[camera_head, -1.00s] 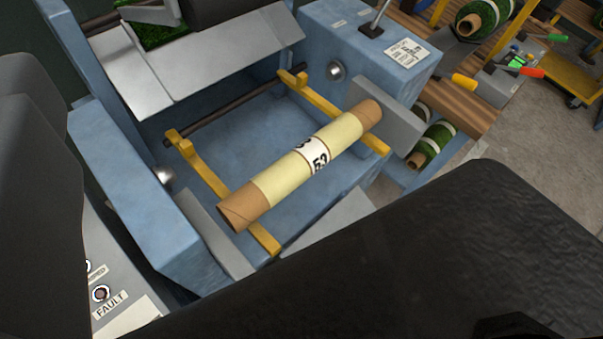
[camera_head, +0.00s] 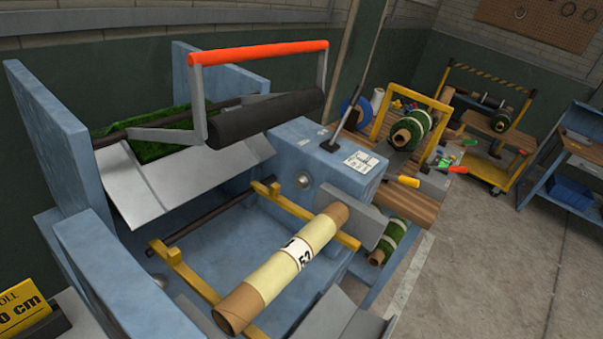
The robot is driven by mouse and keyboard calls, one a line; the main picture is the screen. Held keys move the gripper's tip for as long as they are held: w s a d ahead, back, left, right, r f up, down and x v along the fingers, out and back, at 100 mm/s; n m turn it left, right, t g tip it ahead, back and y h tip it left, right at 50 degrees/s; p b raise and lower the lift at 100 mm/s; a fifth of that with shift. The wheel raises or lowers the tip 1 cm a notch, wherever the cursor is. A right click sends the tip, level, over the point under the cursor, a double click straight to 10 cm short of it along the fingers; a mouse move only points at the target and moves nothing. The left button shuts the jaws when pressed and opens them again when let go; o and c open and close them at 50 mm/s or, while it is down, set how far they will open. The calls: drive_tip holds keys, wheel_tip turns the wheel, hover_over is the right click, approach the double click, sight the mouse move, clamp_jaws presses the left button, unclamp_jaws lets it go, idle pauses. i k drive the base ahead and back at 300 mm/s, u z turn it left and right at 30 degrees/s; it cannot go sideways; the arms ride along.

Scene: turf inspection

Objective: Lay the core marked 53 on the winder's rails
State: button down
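The core marked 53 (camera_head: 275,274) is a brown cardboard tube with a pale yellow sleeve and a white number label. It lies across the winder's two yellow rails, the near-left rail (camera_head: 192,280) and the far-right rail (camera_head: 300,209), over the blue winder (camera_head: 215,255). It sits on their front part, away from the upright stops at the back. Its two brown ends reach past the rails. Nothing grips the core.
A red bar (camera_head: 258,52) on grey arms, with a black roller (camera_head: 262,115), stands above the winder's back. To the right are a wooden bench (camera_head: 415,205) with turf rolls, a yellow cart (camera_head: 500,170) and a blue table (camera_head: 575,165). Open floor (camera_head: 480,255) lies at right.

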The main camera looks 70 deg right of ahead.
sight(236, 310)
drive_tip(key=z, duration=0.1)
drive_tip(key=k, duration=1)
drive_tip(key=z, duration=0.4)
drive_tip(key=i, duration=1)
drive_tip(key=u, duration=0.05)
